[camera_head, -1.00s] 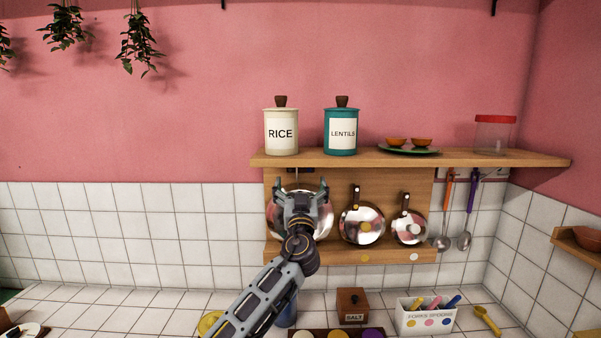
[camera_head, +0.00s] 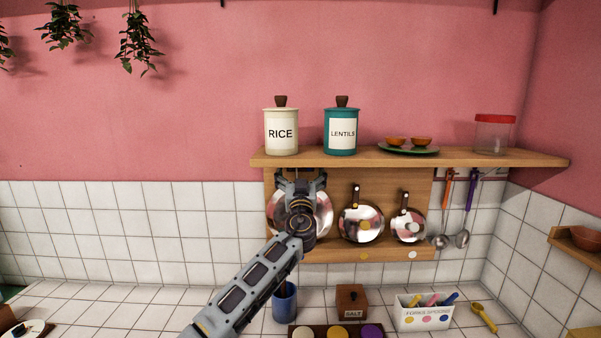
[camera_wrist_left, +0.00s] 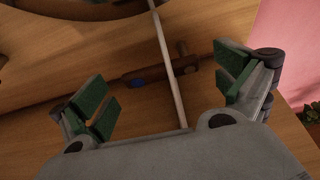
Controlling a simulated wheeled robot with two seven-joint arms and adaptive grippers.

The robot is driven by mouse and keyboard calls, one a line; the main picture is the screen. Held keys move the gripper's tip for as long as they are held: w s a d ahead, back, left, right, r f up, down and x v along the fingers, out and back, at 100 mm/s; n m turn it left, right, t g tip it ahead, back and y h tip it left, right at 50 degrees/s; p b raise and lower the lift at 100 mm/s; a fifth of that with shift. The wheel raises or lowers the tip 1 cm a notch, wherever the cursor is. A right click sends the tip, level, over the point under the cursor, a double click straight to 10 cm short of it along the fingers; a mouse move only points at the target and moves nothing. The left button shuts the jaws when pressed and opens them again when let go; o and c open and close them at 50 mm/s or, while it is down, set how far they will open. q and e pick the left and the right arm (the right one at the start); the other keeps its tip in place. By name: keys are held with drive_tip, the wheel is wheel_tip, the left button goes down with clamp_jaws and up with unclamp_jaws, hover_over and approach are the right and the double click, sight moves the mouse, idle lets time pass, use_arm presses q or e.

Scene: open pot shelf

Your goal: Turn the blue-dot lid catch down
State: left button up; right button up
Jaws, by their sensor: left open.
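The large shiny lid (camera_head: 274,218) hangs at the left of the wooden backboard, partly hidden behind my left gripper (camera_head: 301,182). In the left wrist view a brown catch with a blue dot (camera_wrist_left: 138,83) lies across the wood, close to crosswise in the picture. My left gripper (camera_wrist_left: 168,88) is open, with its green-padded fingers on either side of the catch. I cannot tell whether either finger touches it. A pale thin rod (camera_wrist_left: 166,55) crosses in front of the catch. In the head view the blue dot is hidden behind the gripper. My right gripper is out of view.
Two smaller lids (camera_head: 361,222) (camera_head: 408,228) hang to the right. The shelf (camera_head: 460,160) above carries the rice jar (camera_head: 281,137), the lentils jar (camera_head: 341,142) and a green plate (camera_head: 425,151). A blue cup (camera_head: 285,304) and salt box (camera_head: 351,300) stand below.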

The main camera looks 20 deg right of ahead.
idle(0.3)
use_arm(q)
drive_tip(key=c, duration=1.4)
drive_tip(key=shift+c, duration=0.2)
drive_tip(key=shift+f, duration=0.1)
